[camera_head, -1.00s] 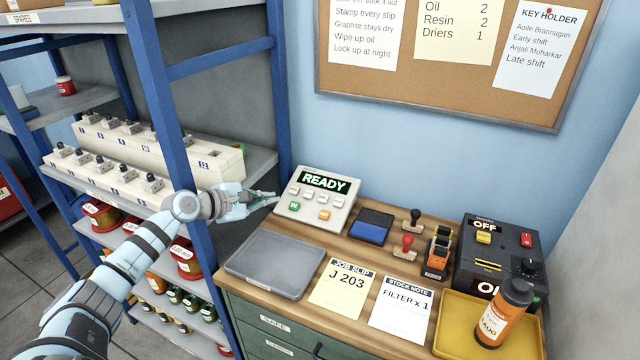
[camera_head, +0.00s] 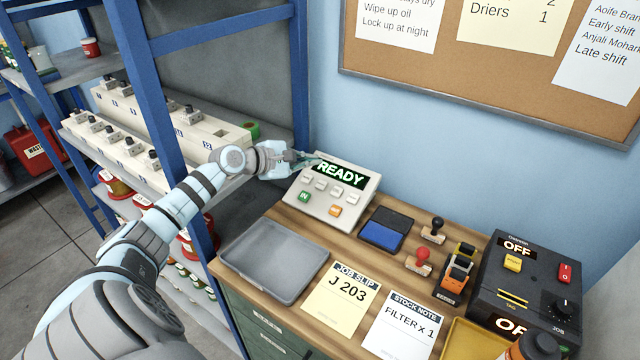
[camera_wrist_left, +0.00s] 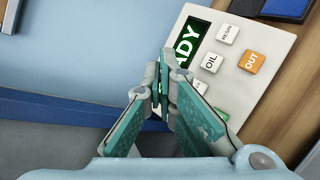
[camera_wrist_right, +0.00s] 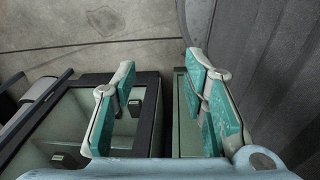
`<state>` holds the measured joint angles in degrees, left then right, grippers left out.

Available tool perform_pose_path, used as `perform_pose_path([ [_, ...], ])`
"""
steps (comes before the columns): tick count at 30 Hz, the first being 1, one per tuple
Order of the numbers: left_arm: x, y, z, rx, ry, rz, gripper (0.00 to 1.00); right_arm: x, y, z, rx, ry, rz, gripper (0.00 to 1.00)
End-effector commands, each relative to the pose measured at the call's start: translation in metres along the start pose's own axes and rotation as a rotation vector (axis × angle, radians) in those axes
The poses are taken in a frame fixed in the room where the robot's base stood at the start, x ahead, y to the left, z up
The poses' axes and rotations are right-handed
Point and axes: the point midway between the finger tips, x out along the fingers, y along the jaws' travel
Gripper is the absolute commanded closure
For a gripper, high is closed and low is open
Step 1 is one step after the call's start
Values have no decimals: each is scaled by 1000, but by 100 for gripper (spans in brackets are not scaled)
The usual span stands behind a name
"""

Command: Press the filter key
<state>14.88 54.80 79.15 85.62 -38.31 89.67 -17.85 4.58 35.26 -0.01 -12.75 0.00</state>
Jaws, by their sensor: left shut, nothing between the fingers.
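The grey keypad panel (camera_head: 326,216) stands on the bench with a lit READY display (camera_head: 341,174). Its keys include small white ones, a green IN key (camera_head: 304,197) and an orange OUT key (camera_head: 335,211). In the left wrist view I read RESIN (camera_wrist_left: 228,34) and OIL (camera_wrist_left: 211,62); another white key is partly hidden by my fingers. I cannot read which key is the filter key. My left gripper (camera_head: 312,160) is shut and empty, its tips at the display's left end; contact cannot be told. My right gripper (camera_wrist_right: 158,76) is open and empty, away from the panel.
Blue-framed shelving (camera_head: 174,120) stands close beside my left arm. An ink pad (camera_head: 382,235), stamps (camera_head: 420,260) and a dark switch box (camera_head: 530,280) lie right of the panel. A grey tray (camera_head: 235,262) and paper slips are in front.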

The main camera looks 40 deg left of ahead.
Motion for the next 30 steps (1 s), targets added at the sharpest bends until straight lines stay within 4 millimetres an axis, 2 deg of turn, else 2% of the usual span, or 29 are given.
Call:
perform_pose_path([
  [10,24,-21,-19,-1,0,1,100,50,-4,-12,1,27,0,60],
  [19,45,-36,-35,-1,-1,1,100,94,-7,-3,1,18,0,60],
  [30,61,-45,-45,0,0,0,100,102,-8,-2,1,17,0,60],
])
